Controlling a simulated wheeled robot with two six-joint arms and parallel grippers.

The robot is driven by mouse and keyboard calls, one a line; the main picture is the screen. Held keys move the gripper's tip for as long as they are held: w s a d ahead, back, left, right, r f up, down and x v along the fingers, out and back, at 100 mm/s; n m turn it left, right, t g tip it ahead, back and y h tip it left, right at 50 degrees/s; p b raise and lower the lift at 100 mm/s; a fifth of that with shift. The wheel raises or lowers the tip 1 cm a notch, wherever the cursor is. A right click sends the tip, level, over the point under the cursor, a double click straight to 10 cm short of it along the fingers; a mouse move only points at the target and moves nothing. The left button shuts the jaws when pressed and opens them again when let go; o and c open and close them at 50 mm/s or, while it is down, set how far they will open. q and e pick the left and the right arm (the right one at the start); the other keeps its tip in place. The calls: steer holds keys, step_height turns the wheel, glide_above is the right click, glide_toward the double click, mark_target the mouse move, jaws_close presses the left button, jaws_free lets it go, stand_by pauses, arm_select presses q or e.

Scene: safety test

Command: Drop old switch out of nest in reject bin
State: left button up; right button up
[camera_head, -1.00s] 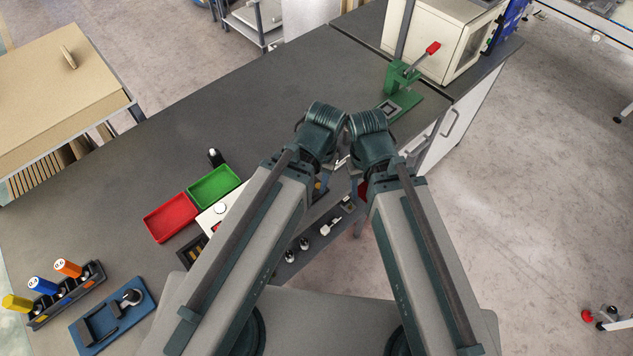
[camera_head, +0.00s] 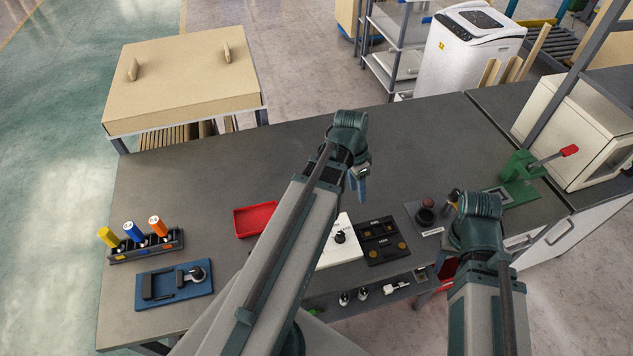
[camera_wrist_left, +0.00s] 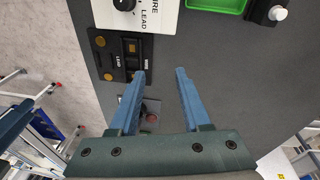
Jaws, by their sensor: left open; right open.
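My left gripper (camera_head: 358,185) is open, its blue fingers above the bench behind the dark panel; its empty fingers also show in the left wrist view (camera_wrist_left: 160,75). My right wrist (camera_head: 478,208) is at the right, over the bench's front edge, its jaws hidden. A red tray (camera_head: 250,220) lies left of my left arm. A white plate (camera_head: 342,250) carries a black knob (camera_head: 340,236). A grey fixture (camera_head: 424,217) with a black round holder stands between my wrists. I cannot tell which part is the old switch or its nest.
A green press (camera_head: 520,167) with a red lever stands at the right. At the left are a blue fixture (camera_head: 172,284) and a rack (camera_head: 147,246) of coloured-handled tools. A green tray (camera_wrist_left: 218,5) shows in the wrist view. The bench's back left is clear.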

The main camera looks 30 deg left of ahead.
arm_select(q)
steer(key=a+r+m+t+h, duration=0.1)
steer(key=a+r+m+t, duration=0.15)
steer(key=a, duration=1.75)
steer(key=shift+n, duration=0.25)
steer(key=b+x, duration=0.4)
steer(key=x, duration=0.1)
steer(key=b+x, duration=0.3)
steer(key=shift+a+f, duration=0.2)
steer(key=shift+f, duration=0.05)
steer(key=shift+w+d+f+b, duration=0.15)
steer(key=shift+d+f+b, duration=0.05)
steer(key=shift+f+b, duration=0.15)
steer(key=b+x, duration=0.4)
steer(key=x, duration=0.1)
steer(key=shift+w+d+b, duration=0.15)
steer(key=shift+d+b, duration=0.05)
steer(key=shift+b, duration=0.15)
steer(key=shift+r, duration=0.1)
jaws_close()
